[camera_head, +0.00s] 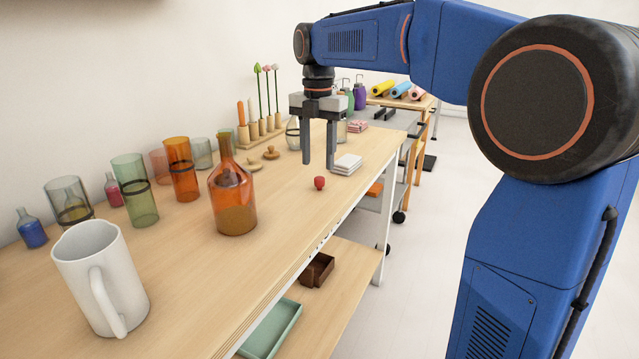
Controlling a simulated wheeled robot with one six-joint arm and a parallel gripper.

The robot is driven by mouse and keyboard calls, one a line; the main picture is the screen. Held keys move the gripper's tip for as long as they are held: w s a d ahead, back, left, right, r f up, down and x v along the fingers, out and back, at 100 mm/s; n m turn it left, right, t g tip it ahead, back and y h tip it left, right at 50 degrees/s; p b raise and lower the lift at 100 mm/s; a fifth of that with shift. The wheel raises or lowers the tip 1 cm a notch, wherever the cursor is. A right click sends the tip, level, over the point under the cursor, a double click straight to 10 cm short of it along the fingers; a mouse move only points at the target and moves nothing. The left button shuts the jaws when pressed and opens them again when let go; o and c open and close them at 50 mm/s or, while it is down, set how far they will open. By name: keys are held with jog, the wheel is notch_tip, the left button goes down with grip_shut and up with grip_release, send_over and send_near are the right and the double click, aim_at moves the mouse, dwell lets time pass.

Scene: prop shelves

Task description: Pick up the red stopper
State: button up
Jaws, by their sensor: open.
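The red stopper (319,183) is a small red piece on the light wood shelf top (290,215), near its front edge. My gripper (318,164) hangs from my blue arm with its two dark fingers pointing down. The fingers are apart with nothing between them. In the picture the fingertips show just above the stopper; the exact gap in depth I cannot tell. The stopper is in plain view.
An amber bottle (234,205) stands left of the stopper, and folded white cloths (347,163) lie just right of it. A white mug (100,275) stands at the front left. Coloured glasses (135,190) line the wall.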

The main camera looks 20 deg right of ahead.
aim_at(320, 177)
jog(key=f, duration=0.4)
jog(key=shift+s+d+f, duration=0.2)
jog(key=shift+d+f, duration=0.05)
jog(key=shift+f, duration=0.15)
grip_shut()
